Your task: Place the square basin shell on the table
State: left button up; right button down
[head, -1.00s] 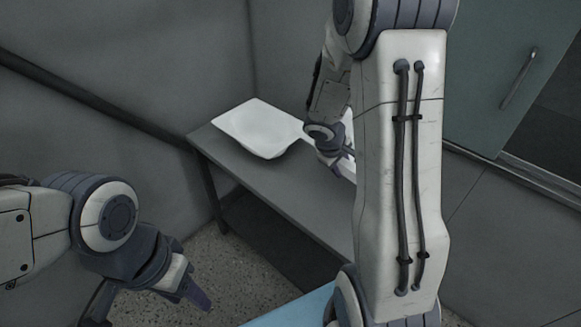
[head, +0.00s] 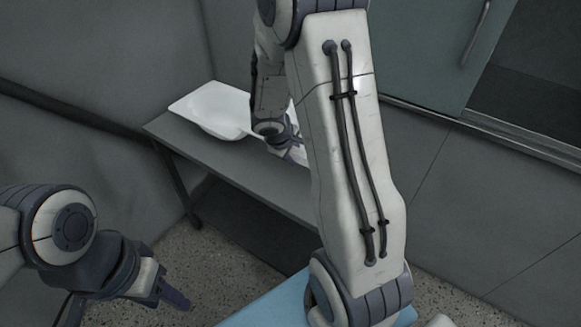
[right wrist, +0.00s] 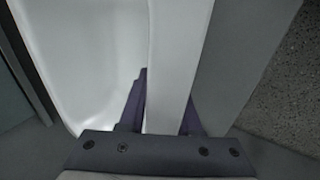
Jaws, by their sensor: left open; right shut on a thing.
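The white square basin shell (head: 207,105) is over the far left end of the grey table (head: 210,158) in the head view. It appears to rest there, but I cannot tell whether its whole underside touches. My right gripper (head: 290,150) is at the shell's near right side, partly hidden by my arm. In the right wrist view, the right gripper (right wrist: 165,105) is shut on the shell's rim (right wrist: 178,50), one finger on each side, with the hollow (right wrist: 100,50) to the left. My left gripper (head: 172,295) is open and empty, low at the left, away from the table.
Grey walls (head: 90,60) close in behind and left of the table. A greenish cabinet door (head: 430,50) with a handle is at the upper right. A blue surface (head: 265,300) lies at the bottom. Speckled floor (head: 215,255) shows between my left gripper and the table.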

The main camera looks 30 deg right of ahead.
jog(key=shift+w+a+f, duration=0.1)
jog(key=shift+a+f, duration=0.1)
jog(key=shift+f+b, duration=0.9)
jog(key=shift+f, duration=0.95)
jog(key=shift+f, duration=0.1)
jog(key=c, duration=0.6)
grip_release()
